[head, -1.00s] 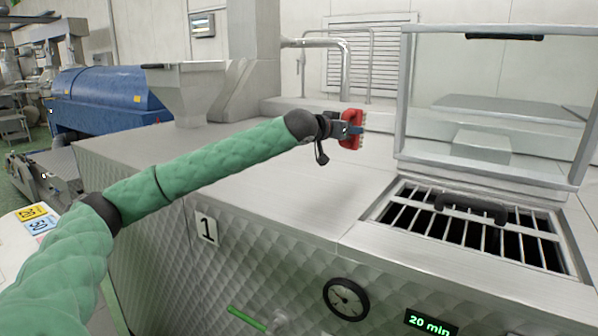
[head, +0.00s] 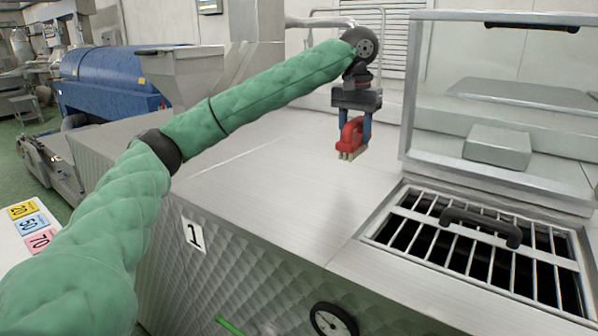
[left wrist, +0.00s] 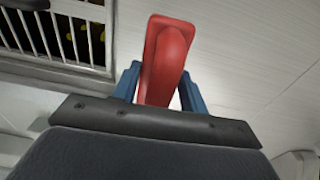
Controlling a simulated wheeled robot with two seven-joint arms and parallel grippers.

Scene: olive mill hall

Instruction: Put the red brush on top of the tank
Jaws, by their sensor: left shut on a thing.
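The red brush (head: 351,136) has pale bristles that point down. My left gripper (head: 352,122) points down and is shut on the brush, with its blue fingers on either side of the red body. The brush hangs above the bare steel top of the tank (head: 270,190), left of the grated opening; I see a gap below the bristles. In the left wrist view, the red brush (left wrist: 166,62) sits between the blue fingers, and the tank top (left wrist: 240,45) lies beyond it. My right gripper is not in view.
A grated opening (head: 480,245) with a black handle (head: 480,224) is at the right, with a raised clear lid (head: 500,110) behind it. A steel hopper (head: 182,72) and a blue machine (head: 110,82) stand at the left. The tank top around the brush is clear.

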